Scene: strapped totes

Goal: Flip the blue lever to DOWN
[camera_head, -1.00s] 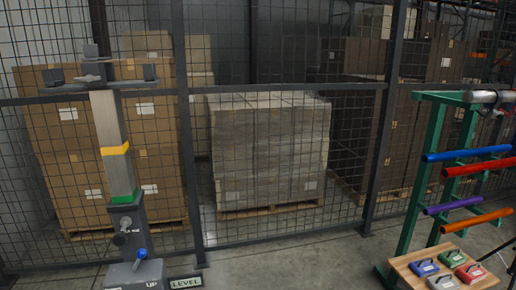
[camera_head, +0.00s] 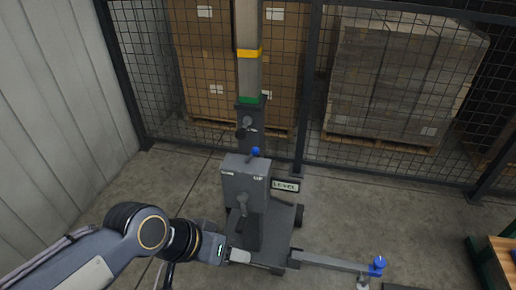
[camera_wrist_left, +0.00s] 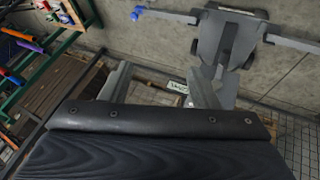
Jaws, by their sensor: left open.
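The blue lever's round knob (camera_head: 255,151) stands at the top of a grey box (camera_head: 246,170) on the stand, close to the box's UP label. My left gripper (camera_head: 238,256) is low in front of the stand, below the box and apart from the blue knob. In the left wrist view its two fingers (camera_wrist_left: 160,88) are spread with nothing between them. The stand's base (camera_wrist_left: 225,38) shows beyond them, upside down. I cannot make out the lever knob in that view. My right gripper is not in view.
A stand leg (camera_head: 335,263) reaches right, ending in a blue cap (camera_head: 377,265). A LEVEL sign (camera_head: 286,186) sits right of the box. A mesh fence (camera_head: 390,165) and pallet loads are behind. A wooden board (camera_head: 503,258) is at the right edge. Floor at left is open.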

